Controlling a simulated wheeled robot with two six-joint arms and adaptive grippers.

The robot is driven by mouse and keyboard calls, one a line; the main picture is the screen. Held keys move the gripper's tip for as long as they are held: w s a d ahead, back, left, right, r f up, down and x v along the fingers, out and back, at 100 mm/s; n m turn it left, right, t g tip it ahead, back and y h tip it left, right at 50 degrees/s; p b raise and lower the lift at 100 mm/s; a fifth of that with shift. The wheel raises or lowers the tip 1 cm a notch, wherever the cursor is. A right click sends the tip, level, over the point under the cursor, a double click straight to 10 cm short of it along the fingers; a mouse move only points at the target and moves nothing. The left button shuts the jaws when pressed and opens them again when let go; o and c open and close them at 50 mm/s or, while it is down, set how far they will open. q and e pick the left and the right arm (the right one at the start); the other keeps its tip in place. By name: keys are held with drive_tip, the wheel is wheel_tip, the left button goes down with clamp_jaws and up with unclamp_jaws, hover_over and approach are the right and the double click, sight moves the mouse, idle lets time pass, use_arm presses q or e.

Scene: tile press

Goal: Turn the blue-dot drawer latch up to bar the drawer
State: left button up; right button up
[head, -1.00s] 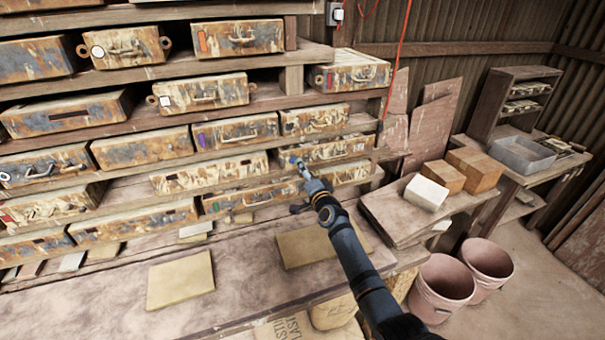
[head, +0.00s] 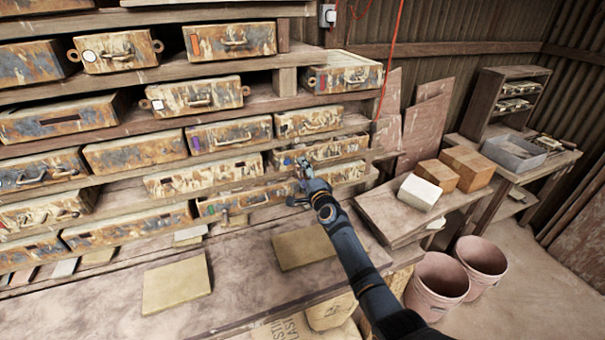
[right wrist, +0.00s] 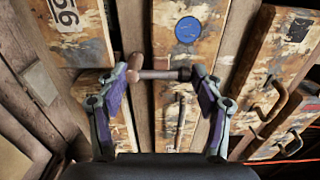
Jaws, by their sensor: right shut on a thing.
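The blue-dot drawer (head: 330,151) is rust-stained and shut in the shelf, with its blue dot (head: 287,161) at the left end. The blue dot (right wrist: 188,30) is near the top in the right wrist view, where the drawers appear on end. A brown latch (right wrist: 160,74) with a thicker end at left lies crosswise below the dot, reaching over the drawer face. My right gripper (right wrist: 158,78) is shut on the latch, a finger near each end; in the head view the gripper (head: 302,172) hides the latch. My left gripper is out of view.
Several similar drawers surround it, including a purple-marked drawer (head: 230,133) above left. Tan tiles (head: 178,284) lie on the bench (head: 235,285) below. A white block (head: 420,192), brown boxes (head: 467,166) and pink buckets (head: 438,285) stand to the right.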

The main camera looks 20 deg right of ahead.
drive_tip(key=shift+f, duration=0.35)
drive_tip(key=o, duration=0.9)
drive_tip(key=shift+o, duration=0.9)
drive_tip(key=shift+r, duration=0.1)
drive_tip(key=s, duration=1.2)
drive_tip(key=shift+d, duration=0.25)
